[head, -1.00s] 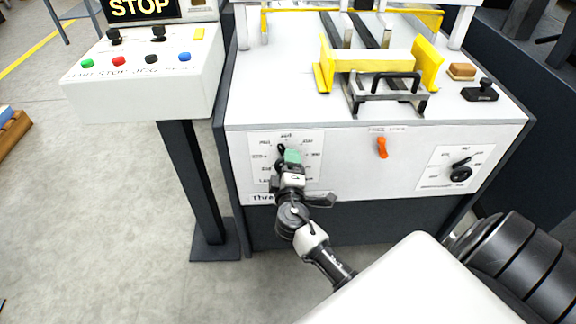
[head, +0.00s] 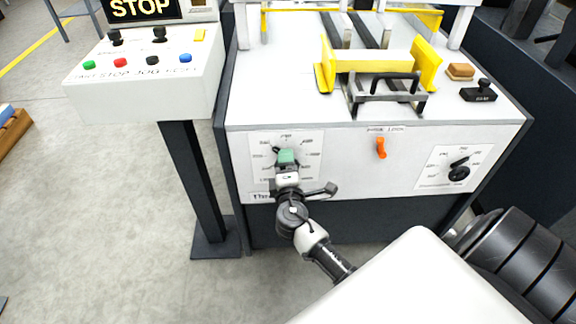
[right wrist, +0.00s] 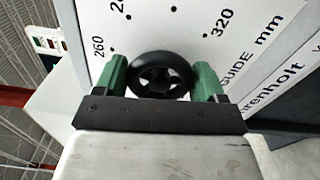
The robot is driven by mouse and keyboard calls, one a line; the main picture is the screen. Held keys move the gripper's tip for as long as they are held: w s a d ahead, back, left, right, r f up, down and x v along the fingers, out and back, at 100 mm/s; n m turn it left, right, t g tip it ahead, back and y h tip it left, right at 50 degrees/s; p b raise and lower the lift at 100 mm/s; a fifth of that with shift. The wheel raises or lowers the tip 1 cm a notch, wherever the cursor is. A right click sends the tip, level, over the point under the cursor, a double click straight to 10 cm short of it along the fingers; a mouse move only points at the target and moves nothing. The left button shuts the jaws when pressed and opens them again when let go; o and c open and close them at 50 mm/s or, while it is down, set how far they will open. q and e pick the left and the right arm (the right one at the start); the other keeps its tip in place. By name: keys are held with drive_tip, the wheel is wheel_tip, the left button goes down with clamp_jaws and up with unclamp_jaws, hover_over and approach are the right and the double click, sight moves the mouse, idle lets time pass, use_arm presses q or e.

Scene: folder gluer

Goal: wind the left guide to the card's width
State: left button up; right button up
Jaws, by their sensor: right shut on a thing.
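My right gripper (head: 287,158) is at the left dial panel (head: 310,145) on the machine's white front. In the right wrist view its green fingers (right wrist: 160,82) stand on both sides of a black spoked handwheel (right wrist: 161,72) and are shut on it. Scale numbers 260 and 320 and the words "GUIDE mm" show around the wheel. In the head view the gripper mostly hides the wheel. The yellow left guide (head: 325,66) stands upright on the machine top, left of the yellow right-hand plate (head: 429,62). I cannot make out a card. My left gripper is not in view.
An orange lever (head: 381,148) and a second dial knob (head: 459,173) are on the same front, to the right. A control box (head: 145,90) with coloured buttons stands at left. A brown block (head: 461,71) and a black stamp-like object (head: 479,92) lie on top.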

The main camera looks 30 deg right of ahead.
drive_tip(key=o, duration=0.9)
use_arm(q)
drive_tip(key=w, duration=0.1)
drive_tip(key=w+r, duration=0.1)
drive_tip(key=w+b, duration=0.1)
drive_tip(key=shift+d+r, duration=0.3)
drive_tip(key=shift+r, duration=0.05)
use_arm(e)
drive_tip(key=v, duration=1)
drive_tip(key=shift+s+a, duration=0.3)
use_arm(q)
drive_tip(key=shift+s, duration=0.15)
use_arm(e)
drive_tip(key=shift+f, duration=0.1)
